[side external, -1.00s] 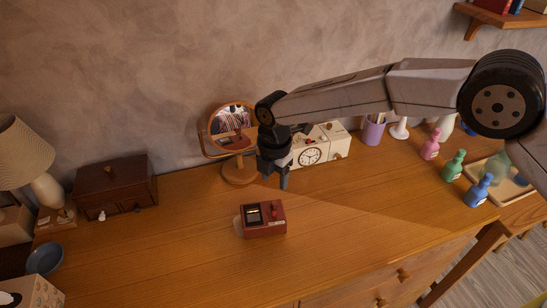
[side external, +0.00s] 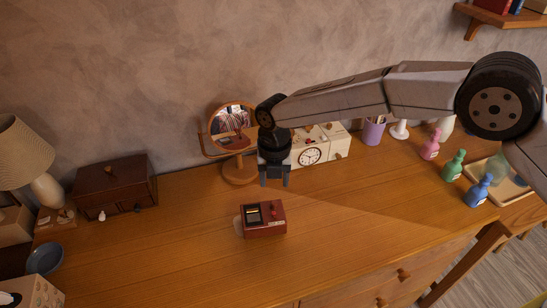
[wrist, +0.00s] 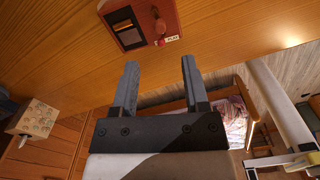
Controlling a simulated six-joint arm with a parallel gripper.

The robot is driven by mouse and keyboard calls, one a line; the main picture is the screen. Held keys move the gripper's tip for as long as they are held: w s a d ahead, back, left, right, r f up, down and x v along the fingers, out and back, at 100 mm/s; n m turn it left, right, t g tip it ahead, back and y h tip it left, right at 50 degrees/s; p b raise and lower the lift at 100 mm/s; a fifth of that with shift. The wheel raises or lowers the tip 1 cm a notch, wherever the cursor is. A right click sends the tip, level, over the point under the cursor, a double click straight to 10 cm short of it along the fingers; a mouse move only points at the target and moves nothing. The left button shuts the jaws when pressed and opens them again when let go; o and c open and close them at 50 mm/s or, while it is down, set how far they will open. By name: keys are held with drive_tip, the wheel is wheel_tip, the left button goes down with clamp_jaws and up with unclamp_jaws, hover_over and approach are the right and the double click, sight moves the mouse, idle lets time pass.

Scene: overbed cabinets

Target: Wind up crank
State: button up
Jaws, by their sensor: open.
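A small red box (side external: 265,231) stands on the wooden desk, with a dark-framed window and a red knob or lever (side external: 273,210) on top. In the wrist view the red box (wrist: 180,14) is at the top, with a "PLAY" label beside its red knob (wrist: 159,27). My gripper (side external: 275,182) is open and empty, pointing down above the desk behind the red box. Its two fingers (wrist: 159,65) are apart below the box in the wrist view. A cream clock box (side external: 327,140) stands behind at the right, with a wooden knob (side external: 338,156). I cannot tell which part is the crank.
A round mirror (side external: 238,172) stands left of my gripper. A brown chest (side external: 112,190), lamp (side external: 42,185) and blue bowl (side external: 46,258) are at the left. A purple cup (side external: 373,132) and coloured bottles (side external: 454,166) stand at the right.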

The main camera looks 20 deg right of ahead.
sight(274, 202)
drive_tip(key=shift+f, duration=3.6)
clamp_jaws()
